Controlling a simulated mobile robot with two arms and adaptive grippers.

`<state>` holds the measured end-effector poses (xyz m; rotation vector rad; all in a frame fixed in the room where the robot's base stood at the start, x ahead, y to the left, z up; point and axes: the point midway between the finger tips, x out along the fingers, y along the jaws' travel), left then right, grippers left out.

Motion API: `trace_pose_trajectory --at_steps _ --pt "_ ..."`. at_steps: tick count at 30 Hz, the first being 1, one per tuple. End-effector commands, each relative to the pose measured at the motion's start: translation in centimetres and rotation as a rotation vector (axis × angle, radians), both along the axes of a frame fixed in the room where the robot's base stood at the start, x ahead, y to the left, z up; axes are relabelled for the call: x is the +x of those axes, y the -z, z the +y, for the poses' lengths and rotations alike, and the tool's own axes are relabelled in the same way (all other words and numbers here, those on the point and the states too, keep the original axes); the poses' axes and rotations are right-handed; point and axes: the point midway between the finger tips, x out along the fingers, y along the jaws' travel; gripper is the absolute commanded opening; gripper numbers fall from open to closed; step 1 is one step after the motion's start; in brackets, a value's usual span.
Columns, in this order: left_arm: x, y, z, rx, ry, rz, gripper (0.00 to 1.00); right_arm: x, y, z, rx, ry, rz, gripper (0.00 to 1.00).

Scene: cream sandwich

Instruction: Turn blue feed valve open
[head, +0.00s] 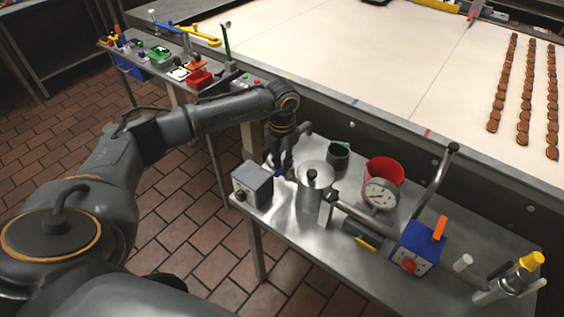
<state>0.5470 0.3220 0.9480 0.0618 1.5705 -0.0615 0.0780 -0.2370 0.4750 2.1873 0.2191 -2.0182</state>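My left arm reaches in from the left over the steel side table. My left gripper (279,165) points down between the grey box and the steel canister. A small patch of blue (279,173) shows at its fingertips and may be the blue feed valve's handle. The fingers cover most of it, so I cannot tell how it is turned or whether they grip it. The steel canister (312,195) with a lidded top stands just right of the gripper. My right gripper is not in view.
On the steel table stand a grey box (252,183), a red hopper with a dial (381,193), a dark cup (338,157), and a blue box with an orange lever (414,250). A white conveyor (380,70) with rows of brown biscuits lies behind. Tiled floor is clear in front.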

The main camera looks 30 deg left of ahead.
Motion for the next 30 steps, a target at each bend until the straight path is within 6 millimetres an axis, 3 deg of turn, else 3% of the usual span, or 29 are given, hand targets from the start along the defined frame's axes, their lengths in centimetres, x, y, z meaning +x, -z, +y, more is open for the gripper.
trace_pose_trajectory --at_steps 14,30 --pt "0.2 0.2 0.4 0.001 0.082 -0.004 0.0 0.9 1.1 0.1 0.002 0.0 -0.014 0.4" --pt "0.9 0.2 1.9 0.002 0.543 -0.007 0.0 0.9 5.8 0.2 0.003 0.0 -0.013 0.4"
